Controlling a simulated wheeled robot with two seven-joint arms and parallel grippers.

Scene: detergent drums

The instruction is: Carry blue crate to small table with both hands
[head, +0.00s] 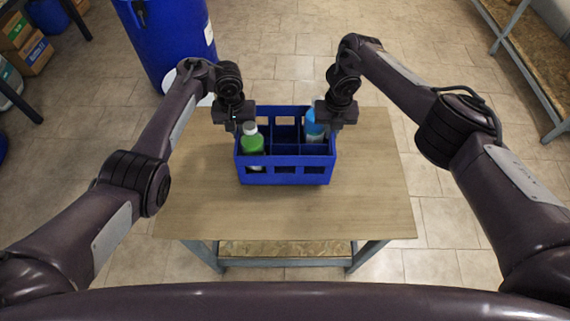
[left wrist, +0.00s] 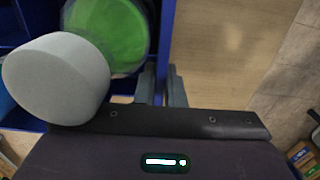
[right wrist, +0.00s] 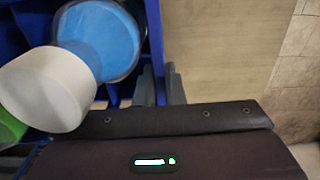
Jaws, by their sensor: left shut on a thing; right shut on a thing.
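The blue crate (head: 285,177) is upright on or just above the small table (head: 375,200); I cannot tell which. It has several compartments. A green bottle with a white cap (head: 252,144) stands in a left compartment, and a blue bottle (head: 314,128) in a right one. My left gripper (head: 238,127) is shut on the crate's left wall, which shows between its fingers in the left wrist view (left wrist: 160,85). My right gripper (head: 333,126) is shut on the right wall, also seen in the right wrist view (right wrist: 158,85).
A large blue drum (head: 172,40) stands behind the table at the left, with a white round object (head: 185,80) near it. A shelf (head: 535,60) is at the far right, and boxes (head: 25,45) are at the far left. The tabletop in front of the crate is clear.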

